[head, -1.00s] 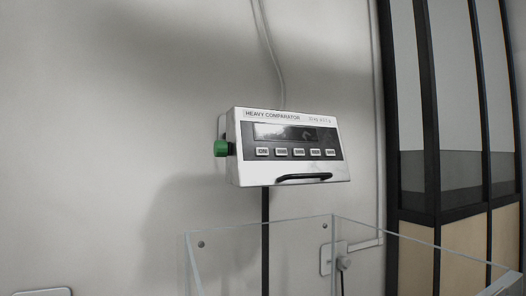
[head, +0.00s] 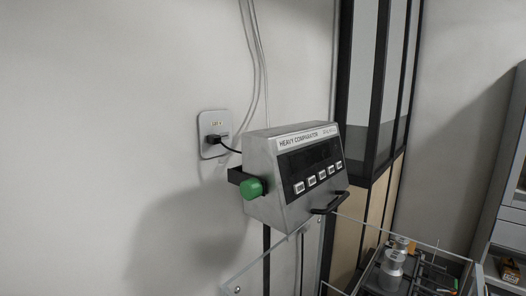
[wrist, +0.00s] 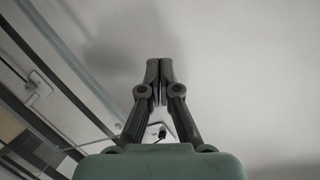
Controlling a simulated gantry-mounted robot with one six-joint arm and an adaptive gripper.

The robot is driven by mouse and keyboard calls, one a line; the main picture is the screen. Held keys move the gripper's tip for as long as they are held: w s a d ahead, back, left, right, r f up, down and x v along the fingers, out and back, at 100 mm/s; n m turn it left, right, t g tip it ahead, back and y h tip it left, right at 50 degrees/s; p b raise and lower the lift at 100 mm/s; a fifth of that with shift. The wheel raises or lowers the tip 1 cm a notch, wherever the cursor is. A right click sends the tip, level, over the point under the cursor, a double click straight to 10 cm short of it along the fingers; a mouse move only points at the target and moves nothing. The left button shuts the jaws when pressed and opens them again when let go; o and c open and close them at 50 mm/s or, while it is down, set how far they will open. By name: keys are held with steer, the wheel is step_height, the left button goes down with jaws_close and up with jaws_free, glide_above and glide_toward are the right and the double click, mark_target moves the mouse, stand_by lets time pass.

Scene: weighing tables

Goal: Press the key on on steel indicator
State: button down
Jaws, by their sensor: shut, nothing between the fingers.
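The steel indicator (head: 293,178), a grey metal box labelled HEAVY COMPARATOR, stands on a dark post in the head view. Its display (head: 312,157) is dark. A row of several white keys (head: 318,178) runs below the display; their small labels are too blurred to read. A green knob (head: 252,188) sticks out on its left side and a black handle (head: 329,203) is at its lower front. My gripper (wrist: 159,66) shows only in the wrist view. Its two fingers are together with nothing between them, in front of a pale surface. The indicator is not visible in the wrist view.
A wall socket (head: 213,134) with a black plug and cable is behind the indicator. Clear panels (head: 277,262) stand below it. Metal weights (head: 391,268) stand at the lower right. A dark-framed glazed partition (head: 372,110) is behind. The wall at left is bare.

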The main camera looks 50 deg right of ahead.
steer(key=s+d+r+m+t+h+p, duration=0.1)
steer(key=s+d+r+m+h+p, duration=0.1)
steer(key=d+r+m+p, duration=0.5)
steer(key=s+d+r+m+h+p, duration=0.3)
steer(key=d+r+p, duration=0.1)
steer(key=d+r, duration=0.65)
steer(key=m+h+p, duration=0.5)
steer(key=m+p, duration=0.4)
glide_toward(299, 188)
steer(key=s+d+r, duration=0.5)
steer(key=shift+w+d+r+g, duration=0.1)
steer(key=shift+r+g, duration=0.05)
steer(key=shift+g, duration=0.15)
steer(key=shift+w, duration=0.1)
steer(key=w+f+b, duration=0.2)
steer(key=w, duration=0.6)
steer(key=shift+d+f, duration=0.25)
steer(key=shift+d, duration=0.05)
steer(key=shift+w, duration=0.2)
steer(key=shift+w+f, duration=0.1)
steer(key=shift+w, duration=0.2)
